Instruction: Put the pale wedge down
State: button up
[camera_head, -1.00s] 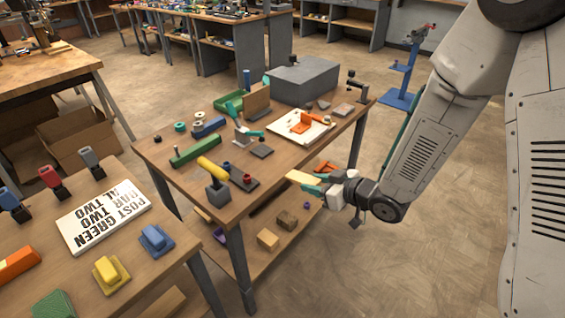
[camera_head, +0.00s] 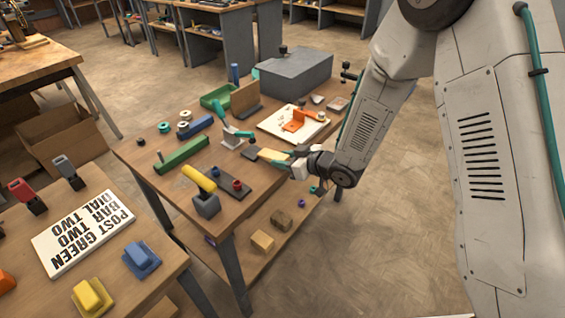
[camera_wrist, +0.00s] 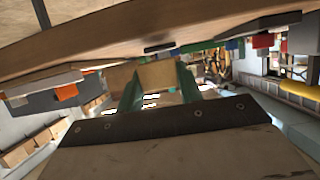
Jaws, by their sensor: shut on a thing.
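The pale wedge (camera_head: 271,155) is a cream block held between the green fingers of my gripper (camera_head: 280,158). In the head view it is over the right part of the workbench, beside a dark flat plate (camera_head: 252,152); I cannot tell whether it touches the bench top. In the wrist view the wedge (camera_wrist: 158,75) shows as a tan block between the two green fingers (camera_wrist: 160,88), with the bench appearing tilted above it. The gripper is shut on the wedge.
The workbench (camera_head: 150,160) is crowded: a white board with an orange part (camera_head: 293,120), a grey box (camera_head: 292,74), a green bar (camera_head: 181,155) and a yellow cylinder (camera_head: 199,179). A lower shelf holds small blocks (camera_head: 262,241). A sign (camera_head: 83,234) lies on the front-left table.

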jog(key=shift+f, duration=1.05)
jog(key=shift+f, duration=0.2)
jog(key=o, duration=1)
jog(key=shift+c, duration=0.2)
jog(key=shift+r, duration=0.15)
jog(key=v, duration=1.2)
jog(key=shift+w+r, duration=0.1)
jog(key=shift+r, duration=0.1)
